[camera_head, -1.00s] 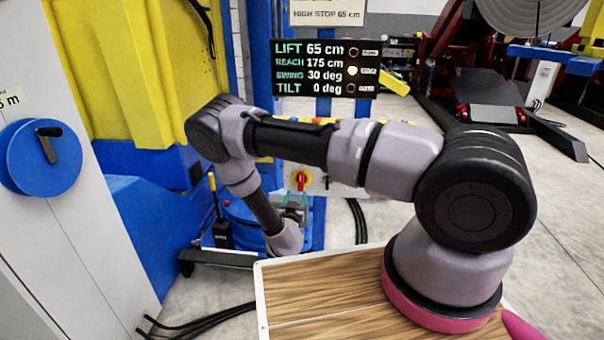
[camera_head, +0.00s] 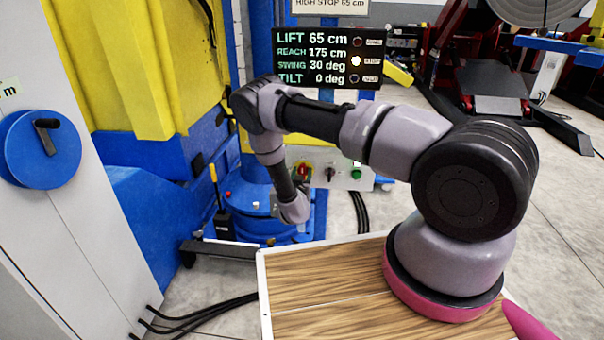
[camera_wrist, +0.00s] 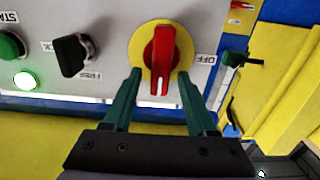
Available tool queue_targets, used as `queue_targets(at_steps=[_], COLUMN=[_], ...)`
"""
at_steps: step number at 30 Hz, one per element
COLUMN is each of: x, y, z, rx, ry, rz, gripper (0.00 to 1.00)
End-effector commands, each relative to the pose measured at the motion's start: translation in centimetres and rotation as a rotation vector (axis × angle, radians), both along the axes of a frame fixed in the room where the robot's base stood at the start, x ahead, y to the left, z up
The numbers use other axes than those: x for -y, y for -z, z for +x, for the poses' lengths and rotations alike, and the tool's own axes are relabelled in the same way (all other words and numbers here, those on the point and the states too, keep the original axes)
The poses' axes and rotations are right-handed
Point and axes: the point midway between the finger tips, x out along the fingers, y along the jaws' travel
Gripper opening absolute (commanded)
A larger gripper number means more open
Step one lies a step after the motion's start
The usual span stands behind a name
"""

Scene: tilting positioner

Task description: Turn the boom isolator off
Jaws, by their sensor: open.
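The boom isolator (camera_wrist: 163,47) is a red rotary handle on a yellow disc, on a pale panel. In the wrist view the handle stands upright in the picture, its white mark at the lower end, and an OFF label (camera_wrist: 205,60) lies to the right of the disc. In the head view the isolator (camera_head: 304,168) shows partly, just above my wrist. My gripper (camera_wrist: 159,76) is open, with one green finger on each side of the handle's lower end. I cannot tell whether the fingers touch it.
Left of the isolator in the wrist view are a black selector (camera_wrist: 74,54), a green button (camera_wrist: 9,46) and a lit green lamp (camera_wrist: 25,80). A display (camera_head: 326,59) reads lift 65 cm, reach 175 cm, swing 30 deg, tilt 0 deg. Cables (camera_head: 205,313) lie on the floor.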

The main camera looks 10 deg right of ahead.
Motion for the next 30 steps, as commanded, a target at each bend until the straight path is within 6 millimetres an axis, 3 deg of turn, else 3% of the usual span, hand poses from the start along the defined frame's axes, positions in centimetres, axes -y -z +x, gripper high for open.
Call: queue_targets(at_steps=[6, 8, 11, 22, 30], x=[-0.01, -0.01, -0.01, -0.09, -0.52], y=[0.00, 0.00, 0.00, 0.01, 0.08], z=[0.03, 0.03, 0.03, 0.03, 0.08], rx=[0.000, 0.000, 0.000, -0.010, -0.058], ry=[0.000, 0.000, 0.000, -0.001, -0.004], rz=[0.000, 0.000, 0.000, -0.030, -0.177], gripper=[0.57, 0.38, 0.00, 0.00, 0.00])
